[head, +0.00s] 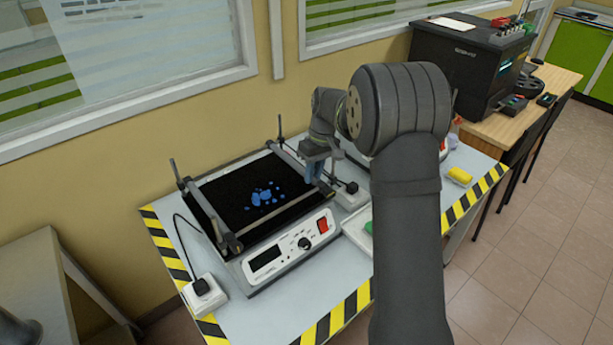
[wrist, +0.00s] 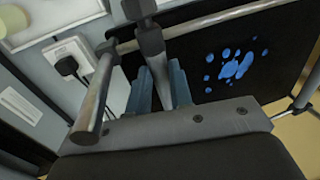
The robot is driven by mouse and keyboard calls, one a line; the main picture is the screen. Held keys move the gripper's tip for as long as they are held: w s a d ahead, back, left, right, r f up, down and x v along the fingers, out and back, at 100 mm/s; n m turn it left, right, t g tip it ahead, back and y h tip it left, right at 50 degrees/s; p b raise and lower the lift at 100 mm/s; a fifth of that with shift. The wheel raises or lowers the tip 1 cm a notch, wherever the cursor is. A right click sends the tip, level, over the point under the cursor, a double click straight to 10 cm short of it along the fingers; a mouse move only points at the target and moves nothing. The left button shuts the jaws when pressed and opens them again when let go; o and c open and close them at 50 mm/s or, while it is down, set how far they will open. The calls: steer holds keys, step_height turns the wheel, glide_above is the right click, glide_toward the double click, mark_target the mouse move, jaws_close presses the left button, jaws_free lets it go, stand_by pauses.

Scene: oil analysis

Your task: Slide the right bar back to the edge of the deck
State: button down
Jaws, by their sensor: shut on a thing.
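The shaker deck (head: 235,178) is a black panel with blue spots; it also shows in the wrist view (wrist: 278,48). The right bar (head: 287,160) is a grey bar along the deck's right side, and its near part is partly hidden by my gripper. My gripper (head: 313,174) reaches down at the near right of the deck. In the wrist view, my blue-grey fingers (wrist: 160,88) stand on either side of a grey part of the right bar (wrist: 181,88), shut on it.
The left bar (head: 208,212) lies along the deck's left side. The control panel (head: 290,248) with a red switch is at the front. White sockets with plugs stand left (head: 207,296) and right (head: 352,194). My arm hides part of the table.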

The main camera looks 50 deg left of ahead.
steer(key=c, duration=1.3)
jaws_free()
steer(key=shift+r, duration=0.1)
steer(key=w+r, duration=0.3)
steer(key=r, duration=1.4)
steer(key=shift+w, duration=0.2)
steer(key=shift+f, duration=0.1)
steer(key=s+f, duration=0.1)
steer(key=f, duration=0.4)
steer(key=s+f, duration=0.1)
steer(key=f, duration=0.5)
steer(key=s+f, duration=0.1)
steer(key=f, duration=0.5)
steer(key=shift+s, duration=0.25)
